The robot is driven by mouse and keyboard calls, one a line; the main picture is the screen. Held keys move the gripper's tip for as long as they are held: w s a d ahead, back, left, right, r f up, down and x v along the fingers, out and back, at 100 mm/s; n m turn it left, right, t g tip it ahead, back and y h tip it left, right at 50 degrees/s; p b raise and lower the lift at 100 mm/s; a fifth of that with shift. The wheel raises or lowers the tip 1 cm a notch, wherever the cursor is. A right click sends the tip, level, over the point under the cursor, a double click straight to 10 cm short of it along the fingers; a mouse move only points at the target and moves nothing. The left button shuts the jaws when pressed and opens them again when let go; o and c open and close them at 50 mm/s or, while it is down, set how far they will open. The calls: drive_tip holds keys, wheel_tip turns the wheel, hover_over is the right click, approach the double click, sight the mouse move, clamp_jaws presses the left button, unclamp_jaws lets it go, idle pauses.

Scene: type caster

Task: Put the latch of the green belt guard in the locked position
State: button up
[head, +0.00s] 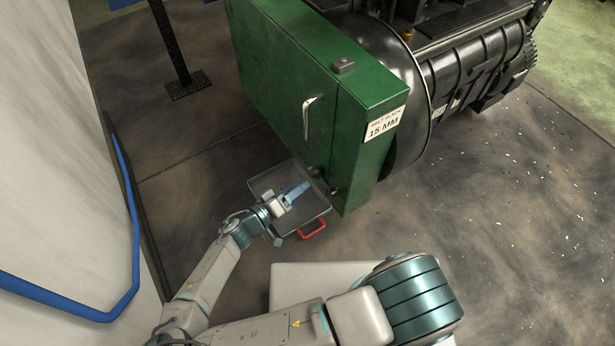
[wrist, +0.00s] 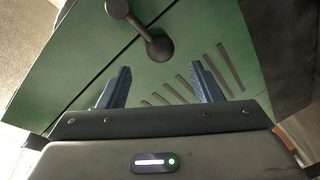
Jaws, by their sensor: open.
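The green belt guard (head: 285,85) is a large box at the upper middle of the head view, with a seam across its face. In the head view the latch (head: 333,192) is a small dark shape low on the guard. My gripper (head: 293,194) is beside the guard's lower part. In the wrist view its blue fingers (wrist: 161,82) are apart and empty, with the knob beyond them.
A grey tray (head: 262,183) with a red handle (head: 312,229) lies below my gripper. A silver handle (head: 307,118) stands out from the guard's face. Slots (wrist: 188,84) are cut in the guard. Black machinery (head: 465,70) is behind it. A blue rail (head: 130,215) runs at left.

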drive_tip(key=v, duration=0.7)
drive_tip(key=shift+a+p, duration=0.15)
drive_tip(key=shift+p, duration=0.3)
drive_tip(key=shift+r, duration=0.1)
drive_tip(key=s+d+r+g+y+p, duration=0.2)
drive_tip(key=d+r+p, duration=0.5)
drive_tip(key=r, duration=1.3)
drive_tip(key=s+d+r+m+g+y+p, duration=0.1)
drive_tip(key=d+r+g+y+p, duration=0.3)
drive_tip(key=r+p, duration=0.7)
drive_tip(key=s+d+r+g+y+p, duration=0.2)
drive_tip(key=d+r, duration=1)
drive_tip(key=r, duration=1.7)
drive_tip(key=s+y+p, duration=0.2)
drive_tip(key=y+p, duration=0.2)
drive_tip(key=p, duration=0.2)
drive_tip(key=shift+r+m+g+y+p, duration=0.3)
drive_tip(key=shift+g+y+p, duration=0.1)
drive_tip(key=shift+w+a, duration=0.1)
